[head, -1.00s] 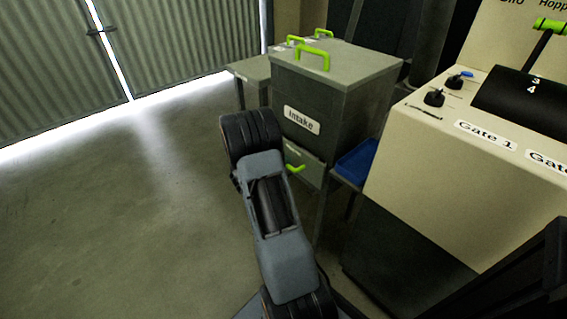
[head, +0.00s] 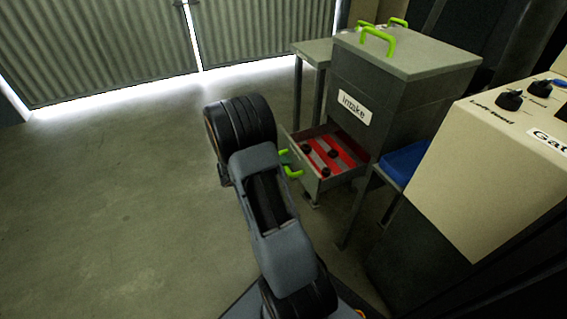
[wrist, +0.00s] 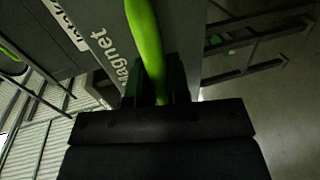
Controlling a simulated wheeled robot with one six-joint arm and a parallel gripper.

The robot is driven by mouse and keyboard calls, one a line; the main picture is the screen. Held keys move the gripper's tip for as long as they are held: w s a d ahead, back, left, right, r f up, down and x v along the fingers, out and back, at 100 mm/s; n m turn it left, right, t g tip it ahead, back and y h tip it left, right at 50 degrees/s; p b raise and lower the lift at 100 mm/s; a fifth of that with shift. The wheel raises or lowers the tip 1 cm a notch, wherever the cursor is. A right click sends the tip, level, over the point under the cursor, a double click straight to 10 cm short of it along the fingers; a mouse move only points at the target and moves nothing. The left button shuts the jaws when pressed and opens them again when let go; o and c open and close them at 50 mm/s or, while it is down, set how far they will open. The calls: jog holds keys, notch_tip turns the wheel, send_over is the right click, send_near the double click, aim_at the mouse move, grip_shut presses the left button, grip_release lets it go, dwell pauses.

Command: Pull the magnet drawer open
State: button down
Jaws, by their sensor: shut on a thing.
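The magnet drawer (head: 325,178) stands pulled out from the lower part of the grey Intake cabinet (head: 400,85) in the head view. Red strips with several dark round pieces show inside it. Its green handle (head: 290,165) is on the front face, partly hidden behind my arm. In the wrist view the drawer front (wrist: 108,42) carries the label "Magnet", and the green handle (wrist: 147,45) runs down between the jaws of my gripper (wrist: 160,85). My gripper is shut on the handle. The head view hides the fingertips behind my arm.
A blue tray (head: 405,162) sits right of the drawer, beside the beige control panel (head: 490,170) with knobs. A small grey table (head: 312,50) stands behind left of the cabinet. The concrete floor (head: 110,200) at left is clear.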

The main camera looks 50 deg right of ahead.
jog(key=shift+w+a, duration=0.1)
jog(key=shift+a, duration=0.05)
jog(key=c, duration=1.1)
grip_release()
jog(key=p+v, duration=0.3)
jog(key=v, duration=1.1)
jog(key=shift+f, duration=0.1)
jog(key=s+a+r+n+t+y+p, duration=0.1)
jog(key=s+a+r+t+y+p, duration=0.2)
jog(key=r+p, duration=0.7)
jog(key=s+a+r+n+t+y+p, duration=0.2)
jog(key=a+r+y+p, duration=0.4)
jog(key=r+p, duration=0.5)
jog(key=s+a+r+n+t+y+p, duration=0.1)
jog(key=s+a+r+t+y+p, duration=0.3)
jog(key=r, duration=1.8)
jog(key=s+a+y+p, duration=0.1)
jog(key=a+p, duration=0.2)
jog(key=p, duration=0.4)
jog(key=shift+s+n+y, duration=0.3)
jog(key=shift+s, duration=0.05)
